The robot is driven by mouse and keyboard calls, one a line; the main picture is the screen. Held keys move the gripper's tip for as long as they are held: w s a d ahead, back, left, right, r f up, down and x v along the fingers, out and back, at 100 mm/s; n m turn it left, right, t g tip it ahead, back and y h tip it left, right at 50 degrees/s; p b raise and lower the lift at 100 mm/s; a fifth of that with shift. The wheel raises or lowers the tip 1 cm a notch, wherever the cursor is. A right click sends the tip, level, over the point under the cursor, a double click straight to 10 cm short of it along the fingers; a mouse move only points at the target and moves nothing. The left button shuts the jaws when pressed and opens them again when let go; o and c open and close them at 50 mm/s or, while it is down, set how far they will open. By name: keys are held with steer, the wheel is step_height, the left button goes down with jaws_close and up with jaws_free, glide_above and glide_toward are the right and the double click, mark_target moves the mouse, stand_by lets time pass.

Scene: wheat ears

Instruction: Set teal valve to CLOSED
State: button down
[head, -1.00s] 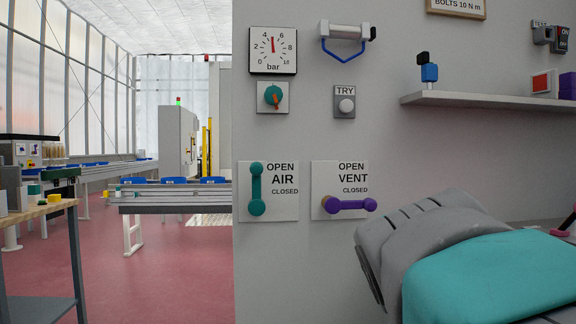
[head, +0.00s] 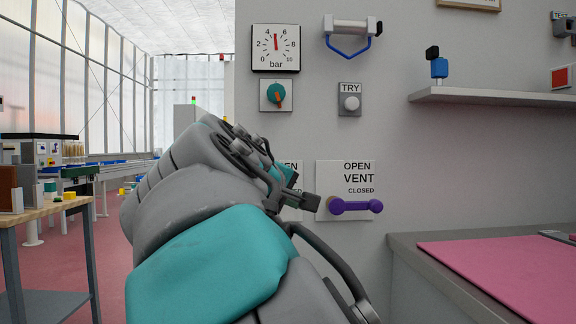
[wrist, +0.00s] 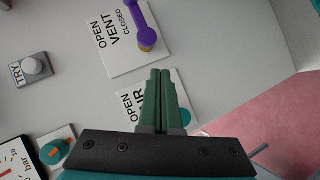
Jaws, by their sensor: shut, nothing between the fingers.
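The teal valve is the AIR lever on a white plate (head: 291,205) marked OPEN and CLOSED. In the head view my arm covers nearly all of this lever, so its position cannot be read there. In the wrist view a small teal part (wrist: 188,130) shows beside the fingers, low on the AIR plate (wrist: 128,103). My gripper (wrist: 160,71) is shut and empty, its green fingers in front of the AIR plate and hiding part of its lettering. Whether the fingers touch the lever cannot be told.
The purple VENT lever (head: 355,207) lies level to the right, near CLOSED. Above are the TRY button (head: 351,103), a teal knob with an orange pointer (head: 277,96) and a bar gauge (head: 275,48). A bench with a pink mat (head: 500,270) is at right.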

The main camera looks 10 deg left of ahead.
steer(key=s+a+r+n+t+y, duration=0.2)
steer(key=s+a+r, duration=0.1)
steer(key=a, duration=0.5)
steer(key=s+a+r+n+t+y, duration=0.2)
steer(key=a+r, duration=0.3)
steer(key=a, duration=0.4)
steer(key=shift+s, duration=0.45)
steer(key=w+d+f, duration=0.1)
steer(key=w+d, duration=0.3)
steer(key=w, duration=0.7)
steer(key=shift+f+p, duration=0.25)
steer(key=shift+p, duration=0.05)
steer(key=shift+d, duration=0.3)
